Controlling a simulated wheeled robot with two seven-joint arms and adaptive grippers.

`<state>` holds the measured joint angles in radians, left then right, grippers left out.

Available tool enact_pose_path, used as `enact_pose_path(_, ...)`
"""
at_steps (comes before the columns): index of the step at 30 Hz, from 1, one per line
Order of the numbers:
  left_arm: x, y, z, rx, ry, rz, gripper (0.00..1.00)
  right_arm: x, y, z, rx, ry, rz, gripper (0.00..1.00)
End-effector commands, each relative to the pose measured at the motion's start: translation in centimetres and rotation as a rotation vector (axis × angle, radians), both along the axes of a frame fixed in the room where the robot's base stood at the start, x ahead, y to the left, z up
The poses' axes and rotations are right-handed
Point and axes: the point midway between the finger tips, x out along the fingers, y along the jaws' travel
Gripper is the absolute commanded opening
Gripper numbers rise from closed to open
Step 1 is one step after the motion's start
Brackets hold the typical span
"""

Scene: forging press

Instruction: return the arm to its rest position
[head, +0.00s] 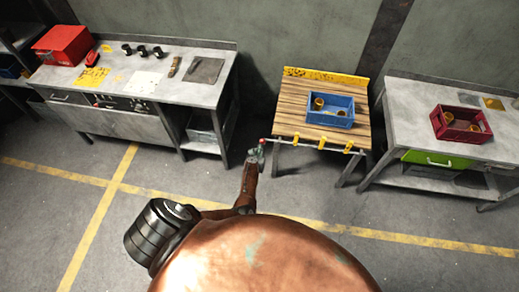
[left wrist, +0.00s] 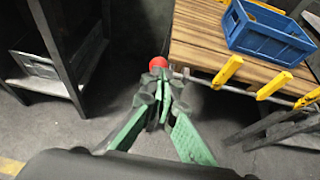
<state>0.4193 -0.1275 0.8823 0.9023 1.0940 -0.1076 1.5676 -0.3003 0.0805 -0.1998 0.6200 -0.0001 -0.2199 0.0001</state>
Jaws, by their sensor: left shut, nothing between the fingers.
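My left arm shows in the head view, with its left gripper (head: 257,155) near the front left corner of a small wooden table (head: 290,112). In the left wrist view the green fingers of the left gripper (left wrist: 160,90) are closed together with nothing between them. A red ball-shaped end (left wrist: 158,63) of the table's front rail appears just beyond the fingertips; I cannot tell whether they touch. My right gripper is in neither view.
A blue crate (head: 341,119) with brass-coloured parts stands on the wooden table. Yellow clips (head: 322,143) sit on its front rail. A grey workbench (head: 135,90) is at left; another bench (head: 412,122) with a red crate (head: 437,126) is at right. Floor in front is clear.

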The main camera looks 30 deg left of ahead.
Motion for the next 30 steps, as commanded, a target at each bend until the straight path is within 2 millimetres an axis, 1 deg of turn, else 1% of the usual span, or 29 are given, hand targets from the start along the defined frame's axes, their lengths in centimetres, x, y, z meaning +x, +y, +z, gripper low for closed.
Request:
enact_pose_path(11, 0.0, 0.0, -0.1, 0.000, 0.001, 0.000, 0.00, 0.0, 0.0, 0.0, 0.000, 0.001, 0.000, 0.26)
enact_pose_path(14, -0.6, -0.1, -1.1, 0.033, 0.025, -0.028, 0.00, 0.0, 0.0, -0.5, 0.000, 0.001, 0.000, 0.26)
enact_pose_path(17, -2.5, -0.6, -4.5, 0.156, 0.112, -0.133, 0.00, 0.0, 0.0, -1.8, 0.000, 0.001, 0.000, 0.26)
enact_pose_path(18, -3.8, -0.9, -6.4, 0.231, 0.164, -0.200, 0.00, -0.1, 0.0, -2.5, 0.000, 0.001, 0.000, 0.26)
enact_pose_path(20, -6.0, -1.5, -9.8, 0.366, 0.253, -0.323, 0.00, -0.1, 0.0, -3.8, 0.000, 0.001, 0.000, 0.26)
enact_pose_path(21, -7.7, -1.8, -12.2, 0.463, 0.315, -0.418, 0.00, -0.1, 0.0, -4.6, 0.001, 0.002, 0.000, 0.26)
enact_pose_path(23, -10.5, -2.5, -15.7, 0.607, 0.404, -0.565, 0.00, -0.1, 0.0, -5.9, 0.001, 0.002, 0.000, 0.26)
enact_pose_path(24, -12.4, -2.9, -17.9, 0.700, 0.460, -0.663, 0.00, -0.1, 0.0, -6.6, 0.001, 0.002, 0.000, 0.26)
enact_pose_path(26, -15.4, -3.4, -21.0, 0.833, 0.534, -0.814, 0.00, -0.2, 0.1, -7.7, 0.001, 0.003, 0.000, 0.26)
enact_pose_path(27, -17.5, -3.8, -23.1, 0.919, 0.579, -0.917, 0.00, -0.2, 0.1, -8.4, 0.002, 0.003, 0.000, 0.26)
enact_pose_path(29, -20.7, -4.4, -26.0, 1.042, 0.638, -1.073, 0.00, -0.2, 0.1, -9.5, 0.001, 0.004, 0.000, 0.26)
enact_pose_path(30, -22.9, -4.7, -27.9, 1.120, 0.671, -1.178, 0.00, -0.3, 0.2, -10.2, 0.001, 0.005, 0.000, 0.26)
